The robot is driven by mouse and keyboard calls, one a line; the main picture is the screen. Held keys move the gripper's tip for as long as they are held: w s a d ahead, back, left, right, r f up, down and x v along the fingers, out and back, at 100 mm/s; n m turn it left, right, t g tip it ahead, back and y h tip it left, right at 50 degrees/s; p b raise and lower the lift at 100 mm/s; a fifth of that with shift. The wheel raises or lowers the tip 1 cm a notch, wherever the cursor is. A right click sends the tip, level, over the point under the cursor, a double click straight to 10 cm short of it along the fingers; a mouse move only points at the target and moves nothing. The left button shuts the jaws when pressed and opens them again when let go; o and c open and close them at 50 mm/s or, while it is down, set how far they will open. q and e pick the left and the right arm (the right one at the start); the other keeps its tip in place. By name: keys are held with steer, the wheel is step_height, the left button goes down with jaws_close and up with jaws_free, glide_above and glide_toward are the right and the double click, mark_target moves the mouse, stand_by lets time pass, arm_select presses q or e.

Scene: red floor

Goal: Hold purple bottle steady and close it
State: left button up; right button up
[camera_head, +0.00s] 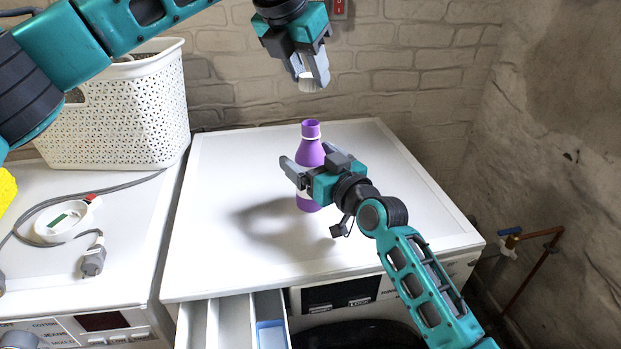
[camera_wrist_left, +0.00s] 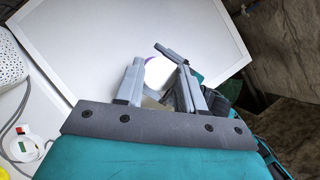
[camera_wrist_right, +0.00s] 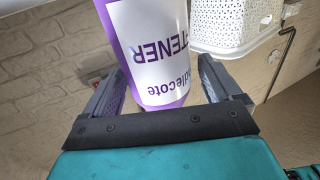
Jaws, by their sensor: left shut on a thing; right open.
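The purple bottle (camera_head: 311,152) stands upright on the white machine top, with its neck uncapped and open. It has a white label, which shows large in the right wrist view (camera_wrist_right: 160,45). My right gripper (camera_head: 294,172) is open, with its fingers on either side of the bottle's body; contact cannot be told. My left gripper (camera_head: 309,82) is raised above and behind the bottle, pointing down. It is shut on a white cap (camera_head: 308,84), held above the bottle's neck and apart from it. In the left wrist view the fingers (camera_wrist_left: 160,85) partly hide the cap.
The white machine top (camera_head: 230,160) is clear around the bottle. A white perforated basket (camera_head: 125,115) stands at left. A grey cable and plug (camera_head: 93,258) and a round white device (camera_head: 63,220) lie on the left machine. A drawer (camera_head: 235,320) is open at the front.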

mark_target(304, 90)
steer(key=shift+x, duration=1)
steer(key=c, duration=1.5)
arm_select(q)
steer(key=shift+f, duration=2.45)
